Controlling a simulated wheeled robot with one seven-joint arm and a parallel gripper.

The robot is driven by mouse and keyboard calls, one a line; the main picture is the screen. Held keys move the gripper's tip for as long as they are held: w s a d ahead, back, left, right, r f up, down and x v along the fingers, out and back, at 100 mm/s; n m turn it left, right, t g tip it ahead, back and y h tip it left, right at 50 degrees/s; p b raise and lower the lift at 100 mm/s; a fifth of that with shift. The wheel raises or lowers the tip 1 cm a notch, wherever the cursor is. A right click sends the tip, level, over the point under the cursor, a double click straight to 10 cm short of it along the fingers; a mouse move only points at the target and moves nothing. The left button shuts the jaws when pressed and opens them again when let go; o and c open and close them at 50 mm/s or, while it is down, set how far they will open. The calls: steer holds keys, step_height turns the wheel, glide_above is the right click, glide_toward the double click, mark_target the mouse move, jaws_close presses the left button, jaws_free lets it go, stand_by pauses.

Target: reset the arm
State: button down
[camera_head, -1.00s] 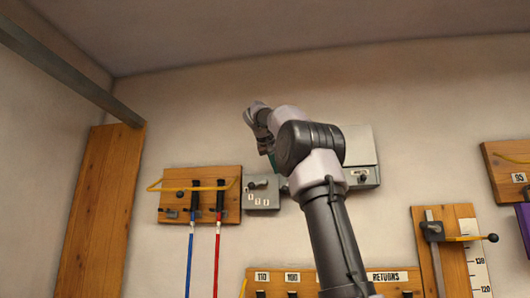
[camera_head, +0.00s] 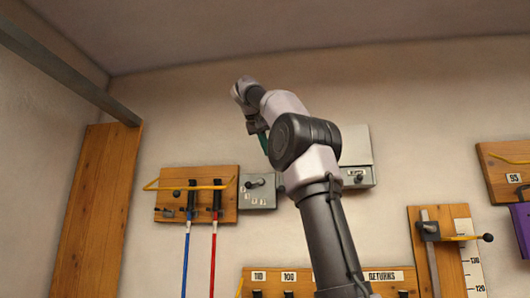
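My arm rises from the lower middle of the head view, bends at a dark elbow joint and reaches up and left. Its far end is raised in front of the bare wall (camera_head: 190,115), above a small grey box (camera_head: 257,198).
A wooden board (camera_head: 170,200) holds a blue pole (camera_head: 187,255) and a red pole (camera_head: 214,255). A grey cabinet (camera_head: 357,150) is partly behind my arm. A clamp board (camera_head: 447,245) and a purple object (camera_head: 521,228) are right.

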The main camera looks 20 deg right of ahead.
steer(key=s+a+f+y, duration=0.3)
steer(key=s+f, duration=0.5)
steer(key=f, duration=0.6)
steer(key=s+a+f+y, duration=0.3)
steer(key=s+a+f, duration=0.3)
steer(key=f, duration=0.9)
steer(key=s+a+f+n+y, duration=0.1)
steer(key=s+a+f+y, duration=0.2)
steer(key=s+f, duration=0.8)
step_height(320, 180, down, 3)
steer(key=shift+s+a+f+g+y, duration=0.2)
steer(key=shift+s+a+g+y, duration=0.2)
steer(key=shift+a, duration=0.45)
